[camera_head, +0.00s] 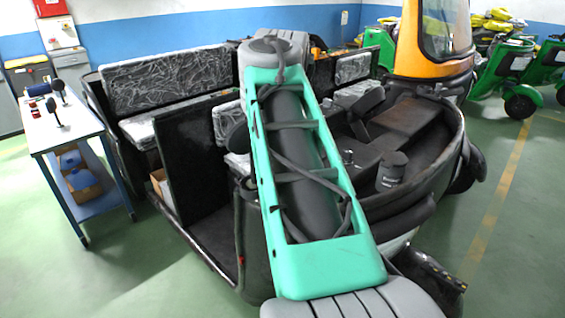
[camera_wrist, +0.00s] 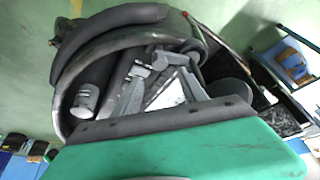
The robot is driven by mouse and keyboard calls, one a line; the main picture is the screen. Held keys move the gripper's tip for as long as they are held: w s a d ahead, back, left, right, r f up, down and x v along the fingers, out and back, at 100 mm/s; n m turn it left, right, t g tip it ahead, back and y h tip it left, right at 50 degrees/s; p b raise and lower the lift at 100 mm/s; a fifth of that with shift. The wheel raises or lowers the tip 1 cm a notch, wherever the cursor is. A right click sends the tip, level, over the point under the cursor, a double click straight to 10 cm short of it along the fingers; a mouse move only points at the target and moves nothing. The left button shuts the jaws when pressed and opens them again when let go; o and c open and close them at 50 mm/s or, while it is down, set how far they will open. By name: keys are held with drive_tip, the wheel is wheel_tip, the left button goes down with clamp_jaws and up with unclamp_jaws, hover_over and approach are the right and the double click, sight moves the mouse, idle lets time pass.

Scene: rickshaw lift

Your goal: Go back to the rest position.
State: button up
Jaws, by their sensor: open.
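My gripper (camera_wrist: 158,64) shows in the wrist view as two grey fingers spread apart, with nothing seen between them. It is over the open front of a dark rickshaw body. In the head view the gripper is hidden; my teal and grey arm reaches up the middle, across the rickshaw. The rickshaw (camera_head: 190,150) has a black body and seats in clear wrap. A grey canister (camera_head: 391,168) stands in its rounded front part and also shows in the wrist view (camera_wrist: 85,100). A teal surface of my arm fills the bottom of the wrist view.
A white-topped table (camera_head: 62,128) with blue legs stands left, with small dark items on top and boxes below. An orange cab (camera_head: 408,45) stands behind the rickshaw. Green vehicles (camera_head: 510,72) are at the back right. Green floor is clear at the front left and right.

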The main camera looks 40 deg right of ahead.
drive_tip(key=shift+r, duration=0.1)
idle(0.3)
drive_tip(key=s+a+f+n+y+p, duration=0.2)
drive_tip(key=a+f+n, duration=0.7)
drive_tip(key=a+f, duration=1.2)
drive_tip(key=a+y, duration=0.1)
drive_tip(key=a, duration=0.3)
drive_tip(key=shift+s+a+f, duration=0.3)
drive_tip(key=shift+f, duration=0.05)
